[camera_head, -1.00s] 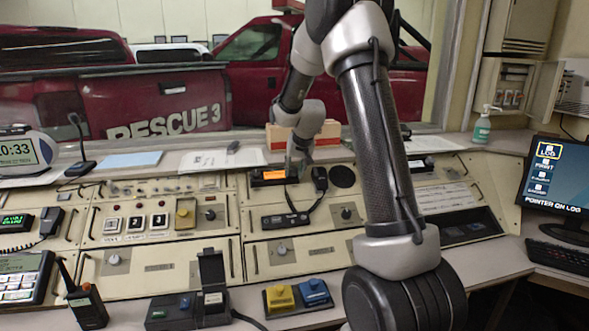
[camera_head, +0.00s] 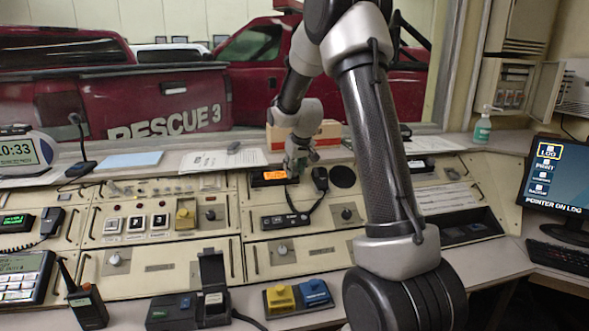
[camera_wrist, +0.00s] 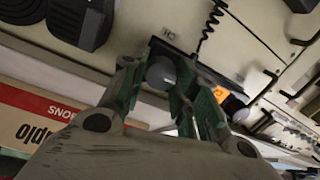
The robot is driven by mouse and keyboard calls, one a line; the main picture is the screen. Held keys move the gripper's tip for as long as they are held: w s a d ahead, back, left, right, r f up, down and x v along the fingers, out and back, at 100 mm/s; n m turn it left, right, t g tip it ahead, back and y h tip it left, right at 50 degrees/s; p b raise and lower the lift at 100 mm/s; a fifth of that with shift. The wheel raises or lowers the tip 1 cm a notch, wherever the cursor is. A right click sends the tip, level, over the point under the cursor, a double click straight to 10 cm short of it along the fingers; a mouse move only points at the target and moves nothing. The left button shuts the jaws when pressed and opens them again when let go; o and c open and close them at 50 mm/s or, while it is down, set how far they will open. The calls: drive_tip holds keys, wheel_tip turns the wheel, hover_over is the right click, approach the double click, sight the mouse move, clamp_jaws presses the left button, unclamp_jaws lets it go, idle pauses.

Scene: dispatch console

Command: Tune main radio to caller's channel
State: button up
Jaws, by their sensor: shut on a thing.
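The radio with a lit orange display (camera_head: 268,178) sits in the console's upper row; its display text is too small to read. The orange display also shows in the wrist view (camera_wrist: 220,94), partly behind a finger. My gripper (camera_head: 297,170) is at the radio's right end, pointing down at the panel. In the wrist view my gripper (camera_wrist: 158,70) has its two greenish fingers on either side of a round grey knob (camera_wrist: 161,74), shut on it. The knob is hidden by the gripper in the head view.
A handset (camera_head: 320,179) with a coiled cord (camera_wrist: 210,27) hangs close to the gripper's right. A round black speaker (camera_head: 343,177) is beyond it. A cardboard box (camera_head: 328,131) stands behind. A handheld radio (camera_head: 86,306) and blue and yellow pedals (camera_head: 297,296) are in front.

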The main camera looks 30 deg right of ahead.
drive_tip(key=o, duration=1)
drive_tip(key=shift+o, duration=0.2)
drive_tip(key=shift+r, duration=0.15)
drive_tip(key=v, duration=1.1)
drive_tip(key=shift+r, duration=0.35)
drive_tip(key=shift+s, duration=0.15)
drive_tip(key=s+a, duration=0.3)
drive_tip(key=s, duration=0.8)
drive_tip(key=s+a+r+g, duration=0.1)
drive_tip(key=s+a, duration=0.1)
drive_tip(key=s, duration=1)
drive_tip(key=s+a+y, duration=0.1)
drive_tip(key=s+a, duration=0.2)
drive_tip(key=s, duration=0.9)
drive_tip(key=shift+a+r+n, duration=0.15)
drive_tip(key=shift+a+n, duration=0.15)
drive_tip(key=shift+a, duration=0.05)
